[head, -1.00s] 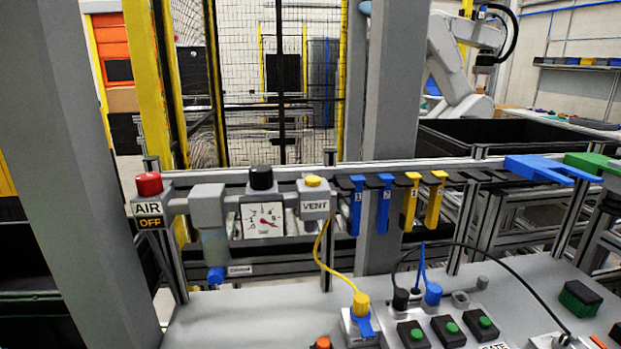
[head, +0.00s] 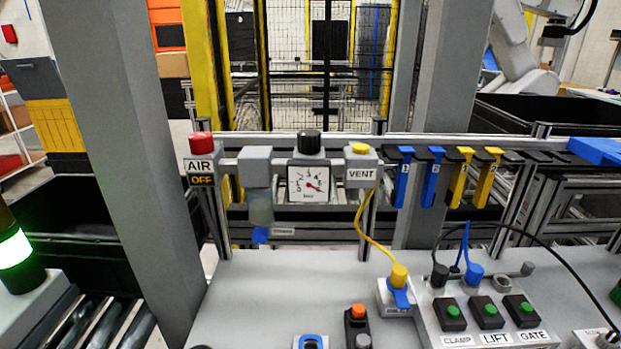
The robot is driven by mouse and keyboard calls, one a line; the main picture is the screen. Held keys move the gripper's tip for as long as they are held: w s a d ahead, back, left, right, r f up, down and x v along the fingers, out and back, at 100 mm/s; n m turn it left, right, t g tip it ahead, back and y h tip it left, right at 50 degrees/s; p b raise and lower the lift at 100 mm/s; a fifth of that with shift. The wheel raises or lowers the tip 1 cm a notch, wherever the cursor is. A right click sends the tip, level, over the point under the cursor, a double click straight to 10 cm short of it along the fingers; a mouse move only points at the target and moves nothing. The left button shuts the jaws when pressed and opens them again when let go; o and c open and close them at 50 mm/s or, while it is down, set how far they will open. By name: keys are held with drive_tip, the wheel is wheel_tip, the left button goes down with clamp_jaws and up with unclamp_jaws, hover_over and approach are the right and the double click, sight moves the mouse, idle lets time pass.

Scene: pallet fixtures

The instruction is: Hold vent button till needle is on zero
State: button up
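The vent button is a yellow cap (head: 360,148) on top of a grey block labelled VENT (head: 361,174), on the rail behind the worktop. Nothing touches it. Left of it is a square white pressure gauge (head: 308,183) under a black knob (head: 309,142). Its red needle points to the lower right; the numbers are too small to read. A red button (head: 201,143) sits above the AIR OFF sign (head: 200,172) at the rail's left end. My gripper is not in view.
A yellow cable (head: 371,238) hangs from the VENT block to a yellow plug (head: 399,275) on the worktop (head: 270,290). Blue and yellow tags (head: 430,178) hang right of it. A CLAMP, LIFT, GATE panel (head: 487,325) stands front right. A grey post (head: 120,150) rises at left.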

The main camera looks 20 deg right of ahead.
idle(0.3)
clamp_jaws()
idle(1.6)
